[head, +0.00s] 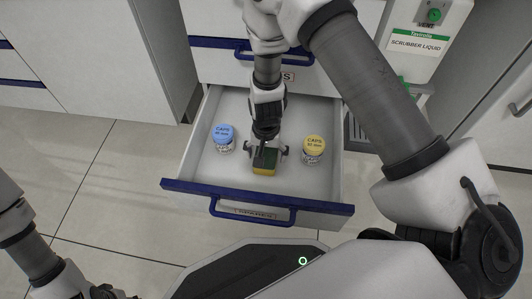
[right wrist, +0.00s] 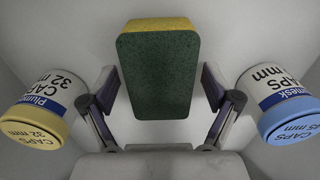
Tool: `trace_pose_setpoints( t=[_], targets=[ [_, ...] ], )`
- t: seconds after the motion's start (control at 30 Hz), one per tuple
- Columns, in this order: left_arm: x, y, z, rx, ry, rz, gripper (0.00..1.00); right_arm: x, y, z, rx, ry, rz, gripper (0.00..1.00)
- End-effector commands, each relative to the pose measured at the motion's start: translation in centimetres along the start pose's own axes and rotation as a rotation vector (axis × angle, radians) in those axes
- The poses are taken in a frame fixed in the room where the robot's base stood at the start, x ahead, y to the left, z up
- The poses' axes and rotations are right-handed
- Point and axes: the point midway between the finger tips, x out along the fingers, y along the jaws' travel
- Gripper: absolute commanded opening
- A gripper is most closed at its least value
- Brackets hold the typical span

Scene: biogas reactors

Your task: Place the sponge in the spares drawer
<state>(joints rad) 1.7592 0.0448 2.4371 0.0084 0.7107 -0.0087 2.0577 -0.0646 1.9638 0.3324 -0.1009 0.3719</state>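The spares drawer (head: 190,187) is pulled out, with a blue front edge and a label reading SPARES. The yellow and green sponge (head: 264,171) is inside it, near the middle. My right gripper (head: 266,152) reaches down into the drawer over the sponge. In the right wrist view the sponge (right wrist: 158,75) lies between the two fingers (right wrist: 160,85), with a narrow gap on each side, so the gripper is open around it. The sponge appears to be on the drawer floor; its underside is hidden. My left gripper (head: 106,292) is partly cut off at the bottom left.
A blue-lidded caps jar (head: 223,137) stands left of the sponge and a yellow-lidded caps jar (head: 313,149) right of it, both in the drawer. A scrubber liquid unit (head: 420,45) stands at the upper right. The floor left of the drawer is clear.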

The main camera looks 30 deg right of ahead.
Motion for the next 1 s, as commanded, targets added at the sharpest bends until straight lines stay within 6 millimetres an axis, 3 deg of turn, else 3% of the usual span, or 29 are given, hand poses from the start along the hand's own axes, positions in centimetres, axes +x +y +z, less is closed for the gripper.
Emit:
trace_pose_setpoints(
  t=[0.27, 0.7, 0.8, 1.0],
  targets=[
    [-0.8, 0.0, 0.1, -0.001, -0.004, 0.0, 0.39, -1.1, 0.0, 0.0, 0.0, 0.001, 0.0, 0.88],
    [-8.4, 0.1, 0.9, -0.002, -0.031, 0.004, 0.39, -11.5, 0.0, 0.0, 0.0, 0.001, -0.001, 0.88],
    [-8.9, 0.2, 0.9, 0.0, -0.032, 0.004, 0.39, -12.3, 0.0, 0.0, 0.0, 0.0, 0.0, 0.88],
    [-8.6, 0.2, 0.9, 0.001, -0.032, 0.004, 0.39, -12.3, 0.0, 0.0, 0.0, 0.0, 0.0, 0.88]
  ],
)
